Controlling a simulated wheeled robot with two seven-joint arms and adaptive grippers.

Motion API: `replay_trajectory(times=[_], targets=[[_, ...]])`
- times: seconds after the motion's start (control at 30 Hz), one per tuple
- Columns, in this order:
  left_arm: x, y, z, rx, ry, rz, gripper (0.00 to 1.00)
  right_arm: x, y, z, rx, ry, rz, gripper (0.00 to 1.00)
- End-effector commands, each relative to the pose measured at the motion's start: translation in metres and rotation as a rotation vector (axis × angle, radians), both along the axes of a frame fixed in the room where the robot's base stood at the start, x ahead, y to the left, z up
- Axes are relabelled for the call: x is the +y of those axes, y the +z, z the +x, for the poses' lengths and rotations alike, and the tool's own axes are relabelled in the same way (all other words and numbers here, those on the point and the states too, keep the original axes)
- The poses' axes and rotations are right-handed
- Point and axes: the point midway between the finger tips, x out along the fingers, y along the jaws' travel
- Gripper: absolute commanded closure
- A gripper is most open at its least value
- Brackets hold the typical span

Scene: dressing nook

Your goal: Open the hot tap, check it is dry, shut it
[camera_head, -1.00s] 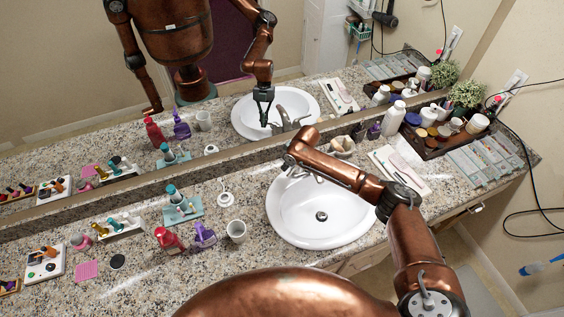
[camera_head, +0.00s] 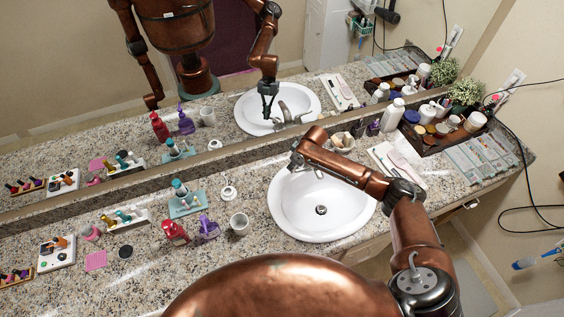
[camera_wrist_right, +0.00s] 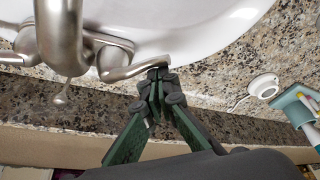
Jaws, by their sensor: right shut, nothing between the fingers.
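The white sink basin (camera_head: 345,208) is set in the granite counter, with its drain in the middle and no water visible in it. The metal spout (camera_wrist_right: 64,35) and a tap lever (camera_wrist_right: 136,68) show close up in the right wrist view. My right gripper (camera_wrist_right: 160,82) is shut and empty, its fingertips at the lever's free end; I cannot tell if they touch. No hot or cold mark is visible.
Left of the basin stand a white cup (camera_head: 240,223), a purple bottle (camera_head: 208,229), a red bottle (camera_head: 175,232) and a teal tray (camera_head: 187,208). A white round item (camera_head: 228,190) lies behind the cup.

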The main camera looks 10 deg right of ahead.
Motion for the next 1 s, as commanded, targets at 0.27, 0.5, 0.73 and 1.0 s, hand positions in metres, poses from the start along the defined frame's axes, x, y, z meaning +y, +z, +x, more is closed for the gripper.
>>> replay_trajectory(times=[0.27, 0.5, 0.73, 1.0], targets=[[0.000, 0.018, 0.008, -0.010, -0.002, 0.000, 0.73, -0.007, 0.000, -0.007, 0.001, -0.002, 0.000, 1.00], [0.000, 0.018, 0.018, -0.022, -0.004, 0.000, 0.73, -0.007, -0.002, -0.007, 0.002, -0.001, -0.001, 1.00], [0.003, 0.017, 0.010, -0.013, -0.003, 0.004, 0.73, -0.008, 0.005, -0.008, 0.001, -0.001, 0.000, 1.00], [0.002, 0.017, 0.011, -0.013, -0.003, 0.002, 0.73, -0.020, 0.052, -0.020, -0.002, 0.000, -0.001, 1.00]])
